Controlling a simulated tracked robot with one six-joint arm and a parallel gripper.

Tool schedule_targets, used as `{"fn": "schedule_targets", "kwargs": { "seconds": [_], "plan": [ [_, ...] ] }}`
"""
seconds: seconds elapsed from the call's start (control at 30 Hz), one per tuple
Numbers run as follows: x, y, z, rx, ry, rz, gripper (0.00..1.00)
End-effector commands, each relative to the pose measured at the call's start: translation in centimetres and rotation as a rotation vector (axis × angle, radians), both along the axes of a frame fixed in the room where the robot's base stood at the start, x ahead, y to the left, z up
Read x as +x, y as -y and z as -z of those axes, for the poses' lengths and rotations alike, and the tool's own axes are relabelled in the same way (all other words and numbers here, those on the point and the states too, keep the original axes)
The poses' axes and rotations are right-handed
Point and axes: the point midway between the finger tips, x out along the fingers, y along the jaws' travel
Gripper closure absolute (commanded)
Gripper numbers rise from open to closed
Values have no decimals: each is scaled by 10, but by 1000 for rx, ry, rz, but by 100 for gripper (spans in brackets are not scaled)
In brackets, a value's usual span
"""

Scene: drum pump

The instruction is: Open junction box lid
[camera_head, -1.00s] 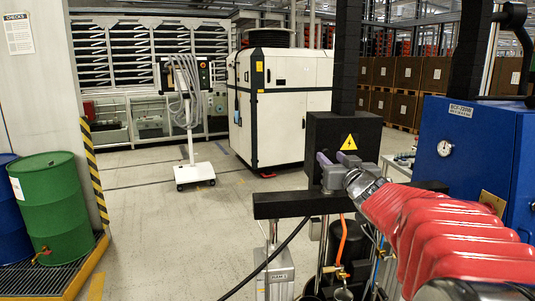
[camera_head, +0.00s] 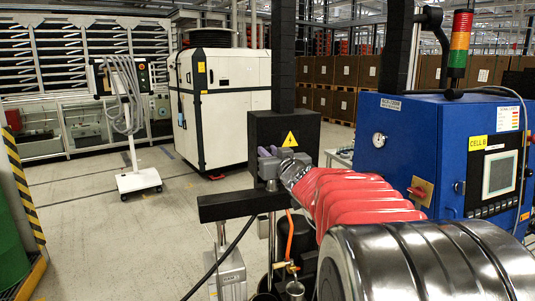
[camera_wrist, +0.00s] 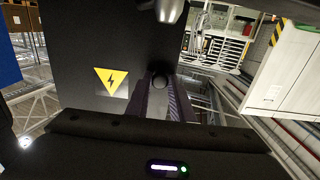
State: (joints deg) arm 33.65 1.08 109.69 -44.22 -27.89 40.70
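The junction box is a black box (camera_head: 302,127) with a yellow lightning triangle, fixed below a dark upright column in the head view. Its black front face (camera_wrist: 90,35), with the same triangle, fills the left of the wrist view. My gripper (camera_head: 268,153) is right in front of the box at its left side, with purple fingers pointing at it. In the wrist view the fingers (camera_wrist: 163,85) stand apart with a round dark knob (camera_wrist: 161,81) between their tips. Contact with the knob cannot be made out. No gap shows at the lid.
A dark horizontal beam (camera_head: 232,205) and a black hose lie below the box. A blue cabinet (camera_head: 400,150) with panel and signal light (camera_head: 460,44) stands at right. A wheeled stand (camera_head: 137,182) and white machine (camera_head: 225,110) are behind; floor is free at left.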

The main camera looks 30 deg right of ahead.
Motion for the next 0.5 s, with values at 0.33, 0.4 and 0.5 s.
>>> {"fn": "schedule_targets", "kwargs": {
  "seconds": [0.33, 0.4, 0.5],
  "plan": [
    [0, 0, 0, 0, 0, 0, 100],
    [0, 0, 0, 0, 0, 0, 100],
    [0, 0, 0, 0, 0, -1, 100]
  ]
}}
